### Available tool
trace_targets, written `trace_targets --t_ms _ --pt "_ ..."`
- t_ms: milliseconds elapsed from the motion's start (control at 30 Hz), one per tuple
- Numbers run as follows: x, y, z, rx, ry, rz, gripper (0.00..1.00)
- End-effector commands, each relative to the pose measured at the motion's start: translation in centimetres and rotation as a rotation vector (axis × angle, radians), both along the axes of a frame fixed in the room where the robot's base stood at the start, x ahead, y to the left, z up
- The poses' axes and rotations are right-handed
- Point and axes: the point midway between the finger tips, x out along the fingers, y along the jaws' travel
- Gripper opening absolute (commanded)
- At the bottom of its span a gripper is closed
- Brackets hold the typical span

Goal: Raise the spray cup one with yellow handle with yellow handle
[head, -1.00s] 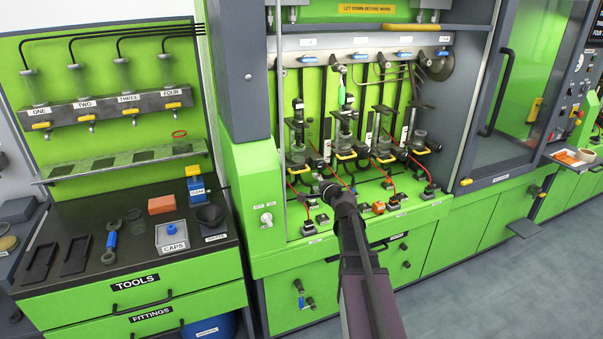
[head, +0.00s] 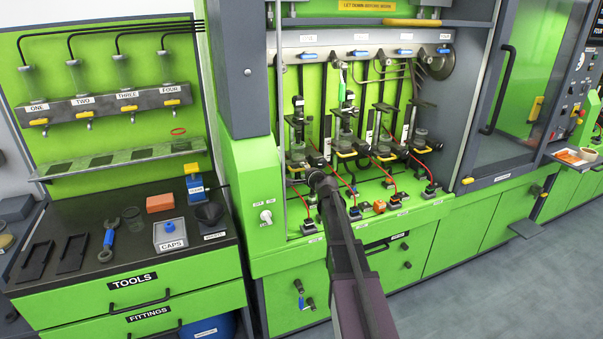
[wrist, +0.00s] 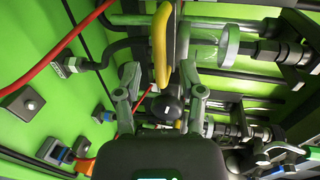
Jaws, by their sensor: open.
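Spray cup one (head: 298,153) is the leftmost of the row of cups on the test bench in the head view. Its yellow handle is mostly hidden there behind my arm's end. In the wrist view the yellow handle (wrist: 161,45) stands upright in the picture, with the clear round cup (wrist: 228,45) to its right. My gripper (wrist: 161,88) is open, with one finger on each side of the handle's lower end in the picture. I cannot tell whether the handle is between the fingers in depth; no contact shows. In the head view my gripper (head: 318,180) is in front of cup one.
A red hose (wrist: 62,62) and a black fitting run left of the handle in the wrist view. Black pipe fittings (wrist: 285,52) crowd the right. More cups with yellow handles (head: 387,157) stand to the right of cup one. A tool counter (head: 60,215) is at the left.

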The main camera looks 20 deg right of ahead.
Motion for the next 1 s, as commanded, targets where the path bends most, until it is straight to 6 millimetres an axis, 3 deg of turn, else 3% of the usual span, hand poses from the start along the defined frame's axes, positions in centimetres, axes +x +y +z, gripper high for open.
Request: trace_targets --t_ms 200,633,800,1000 --pt "2.0 0.1 -0.5 -0.002 0.000 0.000 0.51" --pt "2.4 0.1 -0.5 -0.001 0.000 0.000 0.51" --pt "2.4 0.1 -0.5 -0.001 0.000 0.000 0.01" --pt "2.4 0.1 -0.5 -0.001 0.000 0.000 0.00"
